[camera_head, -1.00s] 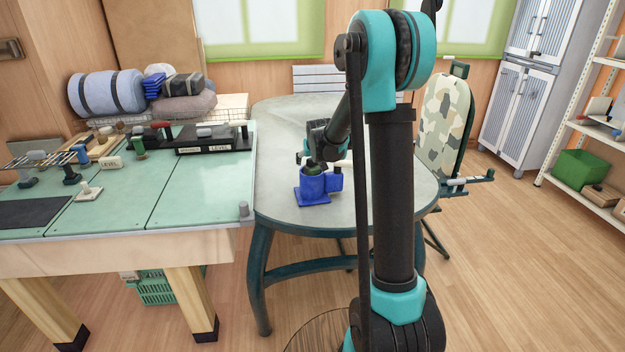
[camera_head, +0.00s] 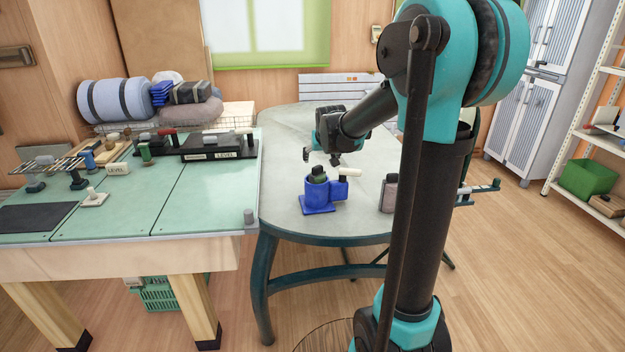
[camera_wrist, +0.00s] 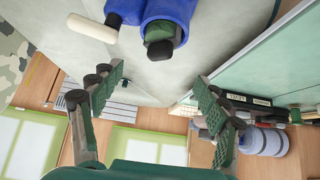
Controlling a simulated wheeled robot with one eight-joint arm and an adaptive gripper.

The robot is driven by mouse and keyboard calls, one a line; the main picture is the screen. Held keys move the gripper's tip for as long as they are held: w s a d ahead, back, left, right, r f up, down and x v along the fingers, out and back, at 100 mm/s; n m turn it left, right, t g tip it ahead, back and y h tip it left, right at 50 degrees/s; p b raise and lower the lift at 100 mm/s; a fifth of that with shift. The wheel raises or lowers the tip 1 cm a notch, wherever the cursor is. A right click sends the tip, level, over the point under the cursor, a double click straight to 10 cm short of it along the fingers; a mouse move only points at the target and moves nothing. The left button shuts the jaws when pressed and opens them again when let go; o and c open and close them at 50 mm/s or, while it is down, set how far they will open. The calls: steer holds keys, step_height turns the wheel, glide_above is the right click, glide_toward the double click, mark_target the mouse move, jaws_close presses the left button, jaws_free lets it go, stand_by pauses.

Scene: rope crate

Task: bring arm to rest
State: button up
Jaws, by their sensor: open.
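My gripper (camera_head: 321,157) is open and empty above the grey table, behind and a little above the blue holder (camera_head: 318,207). Its two fingers also show spread apart in the wrist view (camera_wrist: 159,82), with nothing between them. The blue holder stands upright on the table. A dark green object with a black top (camera_head: 318,174) stands in it, its lower part hidden. A white cylinder (camera_head: 350,172) sticks out at the holder's right side. In the wrist view the holder (camera_wrist: 170,10) and the green object (camera_wrist: 160,48) lie at the top, apart from the fingers.
The grey table (camera_head: 285,150) has free room around the holder. A greyish bottle (camera_head: 389,194) stands to the right, partly behind my arm. At the left, a green-topped workbench (camera_head: 200,200) holds several tools and a black level box (camera_head: 220,150). A shelf with a green bin (camera_head: 588,178) stands far right.

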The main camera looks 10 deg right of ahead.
steer(key=s+d+f+g, duration=0.1)
steer(key=s+f, duration=0.4)
steer(key=s, duration=0.6)
steer(key=s+d+f+g, duration=0.1)
steer(key=s+f, duration=0.4)
steer(key=s, duration=0.7)
steer(key=s+d+f+g, duration=0.1)
steer(key=s+f, duration=0.4)
steer(key=s, duration=0.6)
steer(key=shift+s+d+g, duration=0.3)
steer(key=shift+d+g, duration=0.1)
steer(key=shift+d, duration=0.1)
steer(key=shift+r, duration=0.1)
